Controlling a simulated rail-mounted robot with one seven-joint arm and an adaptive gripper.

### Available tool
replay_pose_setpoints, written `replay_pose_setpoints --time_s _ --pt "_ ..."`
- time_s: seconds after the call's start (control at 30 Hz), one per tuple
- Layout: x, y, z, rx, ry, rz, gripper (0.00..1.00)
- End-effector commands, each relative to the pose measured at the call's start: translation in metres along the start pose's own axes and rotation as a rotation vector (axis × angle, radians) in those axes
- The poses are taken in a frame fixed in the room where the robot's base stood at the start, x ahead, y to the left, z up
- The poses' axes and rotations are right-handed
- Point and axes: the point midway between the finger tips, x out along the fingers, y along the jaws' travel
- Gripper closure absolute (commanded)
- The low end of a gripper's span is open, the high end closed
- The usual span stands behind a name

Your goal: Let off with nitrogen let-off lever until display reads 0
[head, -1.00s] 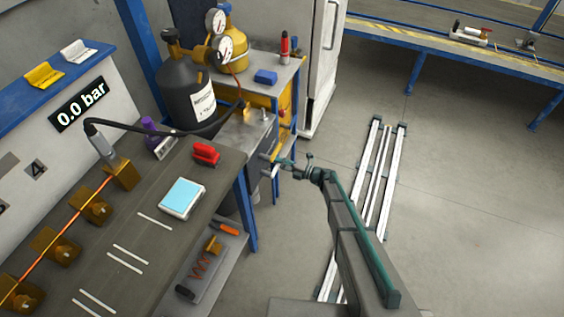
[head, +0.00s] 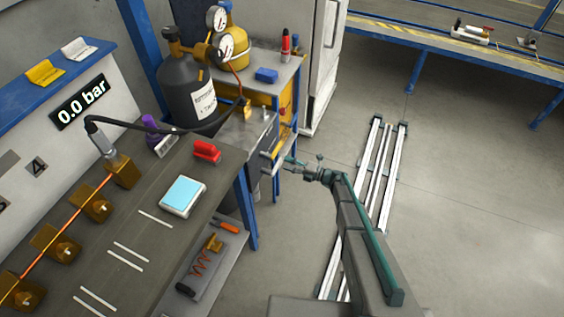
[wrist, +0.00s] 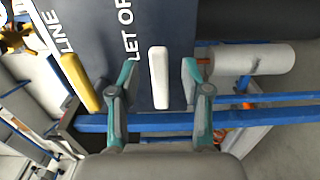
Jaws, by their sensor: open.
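The display (head: 81,103) reads 0.0 bar in the head view. In the wrist view a dark panel (wrist: 130,45) carries a white lever (wrist: 159,78) under the lettering "LET OF", cut off by the picture edge. My gripper (wrist: 158,82) is open and empty. Its two fingers appear on either side of the white lever, with gaps on both sides. In the head view my gripper (head: 291,165) is just right of the dark panel's station, apart from it.
The dark nitrogen bottle (head: 187,92) and a yellow bottle (head: 233,55) with gauges stand behind the panel. The workbench (head: 100,225) holds a red object (head: 207,152) and a light blue-topped box (head: 183,196). Open floor (head: 470,190) is to the right of my arm.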

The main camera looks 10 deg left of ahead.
Motion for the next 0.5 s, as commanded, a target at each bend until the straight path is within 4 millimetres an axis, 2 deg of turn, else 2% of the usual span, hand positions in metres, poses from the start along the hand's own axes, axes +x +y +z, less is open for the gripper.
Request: replay_pose_setpoints --time_s 0.03,0.2,0.4,0.5 --pt "-0.012 0.001 -0.001 0.001 -0.002 0.000 0.52" --pt "-0.044 0.001 0.000 0.001 -0.002 0.000 0.52" --pt "-0.068 0.000 0.000 0.000 -0.001 0.000 0.52" --pt "-0.073 0.000 0.000 0.000 0.001 0.000 0.52"
